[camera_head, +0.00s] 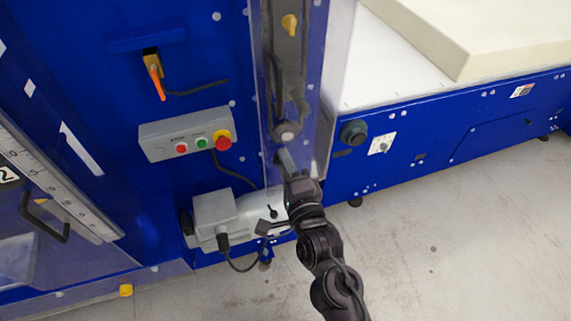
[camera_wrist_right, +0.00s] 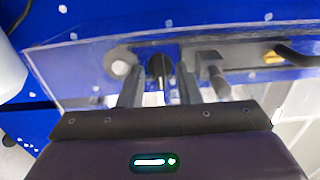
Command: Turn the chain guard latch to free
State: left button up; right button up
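The clear chain guard (camera_head: 266,90) is a tall transparent panel on the front of the blue machine. It also shows across the right wrist view (camera_wrist_right: 85,68). A black knob with a pale pointer, which looks like the latch (camera_wrist_right: 160,68), sits at the guard; the head view does not show it clearly. My right gripper (camera_head: 284,158) is at the lower end of the guard. In the right wrist view its fingers (camera_wrist_right: 160,88) are apart, one on each side of the knob, with visible gaps. I cannot tell how deep they reach. My left gripper is not in view.
A grey box with red and green buttons (camera_head: 158,140) is left of the guard. A grey motor (camera_head: 215,212) stands below it. An orange-handled switch (camera_head: 155,75) is at upper left. A cream foam block (camera_head: 470,40) lies on the white bed at right. The floor at lower right is clear.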

jog(key=b+v, duration=0.2)
jog(key=v, duration=0.5)
jog(key=shift+s, duration=0.35)
jog(key=shift+d, duration=0.1)
